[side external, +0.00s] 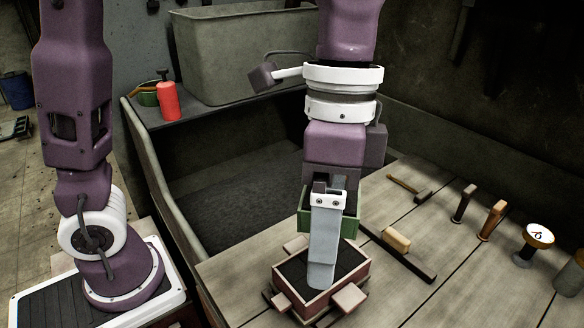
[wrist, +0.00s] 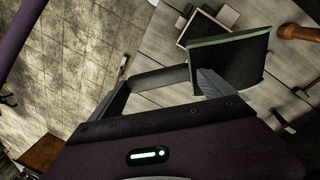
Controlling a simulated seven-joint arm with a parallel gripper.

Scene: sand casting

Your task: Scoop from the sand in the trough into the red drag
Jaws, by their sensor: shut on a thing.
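The red drag (side external: 322,299), a low box with dark contents, sits on the bench at the front in the side view. Dark sand (side external: 235,203) lies in the trough to its left and behind. My gripper (side external: 322,272) points down over the drag, its long grey finger covering part of it. It is shut on a green-edged box (side external: 349,226), tilted and dark inside; this shows larger in the wrist view (wrist: 236,58). The box appears above the rear of the drag. Whether it holds sand is hidden.
Pale blocks (side external: 350,297) stick out around the drag. A large grey bin (side external: 240,55) and a red bottle (side external: 168,101) stand behind the trough.

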